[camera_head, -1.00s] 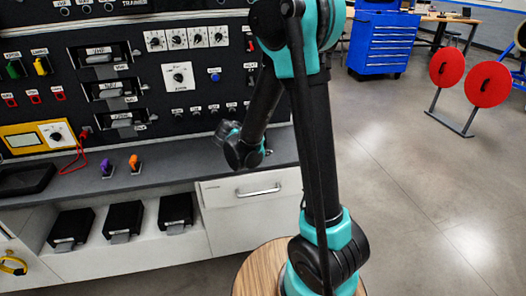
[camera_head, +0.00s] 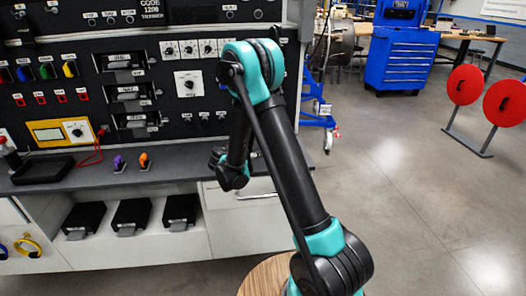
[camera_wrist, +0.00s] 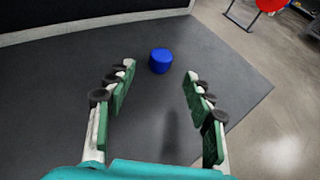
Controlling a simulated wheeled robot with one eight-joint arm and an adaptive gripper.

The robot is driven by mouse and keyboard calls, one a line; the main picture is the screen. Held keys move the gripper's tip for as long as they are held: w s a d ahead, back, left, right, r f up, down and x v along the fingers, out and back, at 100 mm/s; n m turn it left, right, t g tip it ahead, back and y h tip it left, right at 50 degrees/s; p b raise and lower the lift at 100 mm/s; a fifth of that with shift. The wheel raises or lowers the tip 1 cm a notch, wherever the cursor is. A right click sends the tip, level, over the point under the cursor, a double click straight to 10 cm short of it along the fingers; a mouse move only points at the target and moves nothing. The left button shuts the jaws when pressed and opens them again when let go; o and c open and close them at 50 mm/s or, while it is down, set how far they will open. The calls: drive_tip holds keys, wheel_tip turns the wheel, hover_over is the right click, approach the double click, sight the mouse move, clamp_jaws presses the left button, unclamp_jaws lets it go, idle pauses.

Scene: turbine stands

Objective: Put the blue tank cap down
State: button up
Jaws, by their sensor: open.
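The blue tank cap (camera_wrist: 160,60) stands on the dark counter top (camera_wrist: 215,75) in the wrist view, beyond my fingertips and midway between them. My gripper (camera_wrist: 157,72) is open, with a finger on either side and nothing held between them. The cap looks apart from both fingers. In the head view the cap is not visible and seems hidden behind my arm. The gripper itself is also hidden there; only my arm shows over the counter (camera_head: 185,155).
A black tray (camera_head: 42,170) and purple (camera_head: 118,163) and orange (camera_head: 144,160) connectors are on the counter to the left. The control panel (camera_head: 160,90) rises behind. The counter's right edge drops to open floor. Red discs (camera_head: 464,85) stand at the far right.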

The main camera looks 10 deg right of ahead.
drive_tip(key=x, duration=0.8)
drive_tip(key=shift+w+d, duration=0.1)
drive_tip(key=shift+d, duration=0.05)
drive_tip(key=c, duration=1)
drive_tip(key=shift+r, duration=0.1)
